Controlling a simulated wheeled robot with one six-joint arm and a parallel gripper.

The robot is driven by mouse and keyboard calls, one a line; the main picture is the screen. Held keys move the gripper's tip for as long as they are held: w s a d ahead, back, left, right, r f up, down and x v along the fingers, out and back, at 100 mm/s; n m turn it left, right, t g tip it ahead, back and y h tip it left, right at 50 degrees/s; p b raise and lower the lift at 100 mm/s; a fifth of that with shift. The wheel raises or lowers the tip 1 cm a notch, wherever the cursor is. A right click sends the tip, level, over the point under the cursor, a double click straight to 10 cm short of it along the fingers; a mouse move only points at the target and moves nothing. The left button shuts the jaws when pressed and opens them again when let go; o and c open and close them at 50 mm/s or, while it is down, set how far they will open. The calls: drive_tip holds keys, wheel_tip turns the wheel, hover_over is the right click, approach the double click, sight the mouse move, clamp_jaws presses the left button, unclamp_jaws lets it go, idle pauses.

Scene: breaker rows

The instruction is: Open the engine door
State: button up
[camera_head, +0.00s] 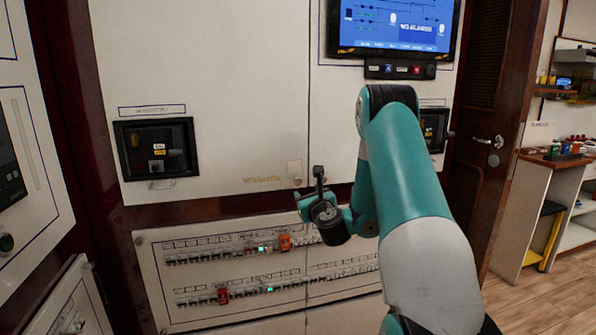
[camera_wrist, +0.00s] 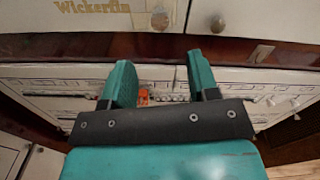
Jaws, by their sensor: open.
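A dark brown door (camera_head: 478,110) with a louvred upper part stands at the right in the head view. It looks shut. Its metal lever handle (camera_head: 490,141) is on its right side, with a small round lock below. No label on the door can be read. My gripper (camera_head: 303,203) is well to the left of the door, in front of the white cabinet's lower edge. In the wrist view my gripper (camera_wrist: 159,68) has its two teal fingers spread apart, with nothing between them.
A white cabinet (camera_head: 220,70) with a screen (camera_head: 395,27) fills the wall. Breaker rows (camera_head: 230,265) with orange and red tags lie below it. A counter with shelves (camera_head: 545,195) stands right of the door. Wooden floor (camera_head: 545,300) is clear at lower right.

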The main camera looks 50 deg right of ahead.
sight(298, 182)
drive_tip(key=p+x, duration=0.9)
drive_tip(key=x, duration=0.1)
drive_tip(key=shift+a+r+p, duration=0.1)
drive_tip(key=shift+a+p, duration=0.05)
drive_tip(key=shift+p, duration=0.15)
drive_tip(key=shift+w+d, duration=0.3)
drive_tip(key=shift+w, duration=0.05)
clamp_jaws()
